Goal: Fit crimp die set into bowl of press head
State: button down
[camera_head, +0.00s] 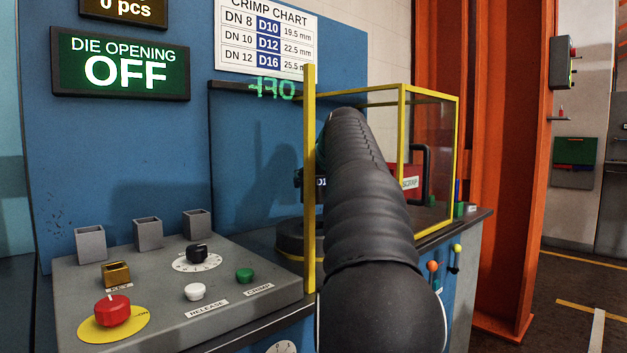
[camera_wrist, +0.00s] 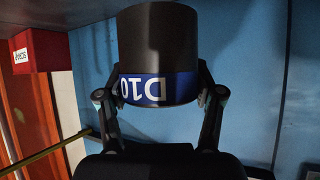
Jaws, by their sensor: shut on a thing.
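The die set (camera_wrist: 158,45) is a dark cylinder with a blue band marked D10. In the wrist view my gripper (camera_wrist: 159,92) is shut on it, one finger on each side of the band. In the head view my black arm hides most of the gripper, and only a sliver of the die label (camera_head: 320,182) shows left of the arm. A dark round part (camera_head: 292,238), perhaps the press head's bowl, stands low behind the yellow post, partly hidden. I cannot tell how far the die is from it.
A yellow-framed clear guard (camera_head: 403,150) and a yellow post (camera_head: 309,180) flank my arm. A red scrap box (camera_head: 410,183) stands inside, right of the arm. The control panel (camera_head: 150,280) with buttons is at front left. A green display (camera_head: 121,63) reads DIE OPENING OFF.

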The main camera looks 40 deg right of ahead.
jog(key=shift+f+b, duration=1.75)
jog(key=shift+f, duration=0.5)
jog(key=shift+f+b, duration=1.6)
jog(key=shift+f, duration=0.7)
dwell(0.7)
jog(key=shift+c, duration=0.6)
grip_release()
jog(key=shift+o, duration=0.2)
jog(key=shift+f, duration=0.15)
jog(key=v, duration=1.2)
jog(key=shift+s, duration=0.15)
